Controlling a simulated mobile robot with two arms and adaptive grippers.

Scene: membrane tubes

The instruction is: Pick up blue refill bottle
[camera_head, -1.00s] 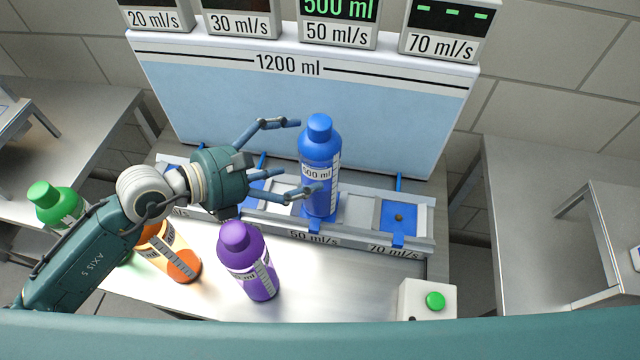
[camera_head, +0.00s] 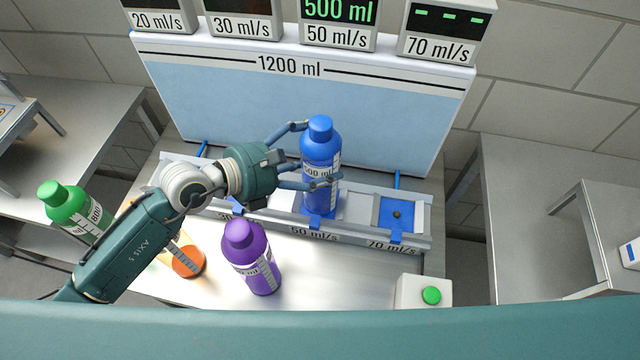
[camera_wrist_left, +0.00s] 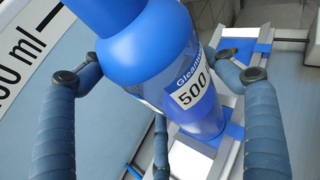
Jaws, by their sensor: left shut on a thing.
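The blue refill bottle (camera_head: 319,148) stands upright on the slot labelled 50 ml/s in the head view, its label reading 500 ml. It fills the middle of the left wrist view (camera_wrist_left: 150,62). My left gripper (camera_head: 316,155) has its fingers around the bottle's upper body and is shut on it. In the left wrist view, fingers stand on both sides of the bottle, with another finger below it. My right gripper is not in view.
A purple bottle (camera_head: 252,258) stands in front of the rack, near an orange bottle (camera_head: 187,262) partly hidden by my arm. A green bottle (camera_head: 75,212) is at left. A box with a green button (camera_head: 431,295) sits front right. An empty blue slot (camera_head: 398,216) is at 70 ml/s.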

